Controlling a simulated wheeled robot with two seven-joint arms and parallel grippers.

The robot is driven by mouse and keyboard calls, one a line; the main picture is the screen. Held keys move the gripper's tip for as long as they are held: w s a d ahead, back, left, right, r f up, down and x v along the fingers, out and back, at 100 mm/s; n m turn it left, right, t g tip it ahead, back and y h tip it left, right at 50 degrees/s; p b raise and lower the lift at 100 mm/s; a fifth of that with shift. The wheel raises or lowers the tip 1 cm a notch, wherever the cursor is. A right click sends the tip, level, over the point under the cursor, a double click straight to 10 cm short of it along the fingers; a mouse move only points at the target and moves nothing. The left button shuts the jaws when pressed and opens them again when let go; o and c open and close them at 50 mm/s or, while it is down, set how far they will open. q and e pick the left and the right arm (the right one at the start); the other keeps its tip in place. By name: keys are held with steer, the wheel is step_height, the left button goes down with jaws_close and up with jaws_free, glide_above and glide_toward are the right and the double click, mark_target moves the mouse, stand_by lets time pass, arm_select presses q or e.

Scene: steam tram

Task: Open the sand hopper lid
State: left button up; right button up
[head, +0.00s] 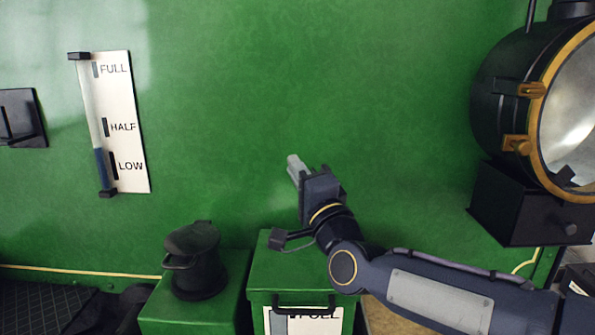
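A green box (265,270) stands against the green wall at the bottom middle, cut off by the lower edge. It seems to be the sand hopper. Its top looks shut, and a black bar handle (306,301) runs along its front edge. Below the handle is a white gauge plate (318,321) marked FULL. My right gripper (295,168) is above and behind the handle, in front of the wall, pointing up and left. It is apart from the handle. I see no object in it, and the gap between its fingers is not clear. My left gripper is out of view.
A black can (193,262) stands on another green box (165,307) to the left. A water gauge (122,123) and a black bracket (20,118) are on the wall. A large lamp (505,85) juts out at the right. The wall's middle is clear.

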stand_by(1.5)
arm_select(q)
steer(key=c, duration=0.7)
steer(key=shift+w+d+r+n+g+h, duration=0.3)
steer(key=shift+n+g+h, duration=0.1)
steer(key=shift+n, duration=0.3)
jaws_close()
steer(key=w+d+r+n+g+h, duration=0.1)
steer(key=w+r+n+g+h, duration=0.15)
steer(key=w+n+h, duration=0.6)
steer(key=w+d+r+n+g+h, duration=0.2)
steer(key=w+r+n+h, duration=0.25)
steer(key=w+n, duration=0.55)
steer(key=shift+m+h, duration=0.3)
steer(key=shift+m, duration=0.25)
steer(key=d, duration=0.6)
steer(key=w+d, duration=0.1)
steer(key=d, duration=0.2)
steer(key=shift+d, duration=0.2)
